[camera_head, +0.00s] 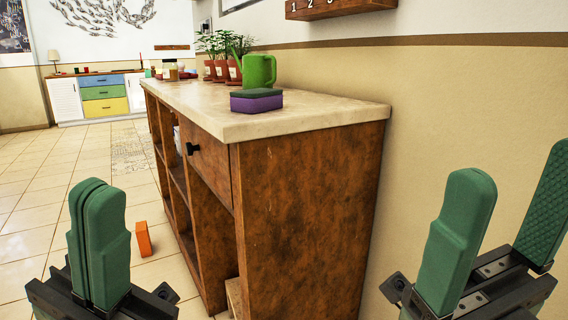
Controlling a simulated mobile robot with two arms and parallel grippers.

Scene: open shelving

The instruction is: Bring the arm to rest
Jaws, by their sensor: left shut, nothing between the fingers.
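My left gripper (94,200) stands upright at the lower left, in front of the tiled floor. Its two green fingers are pressed together with nothing between them. My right gripper (514,200) stands at the lower right, in front of the beige wall. Its green fingers are wide apart and the gap is empty. Both grippers are apart from the wooden shelf unit (310,215), one on each side of its near end. Most of both arms is out of view.
An orange block (143,239) is on the floor. A white cabinet (67,100) stands far back. The left floor is mostly clear.

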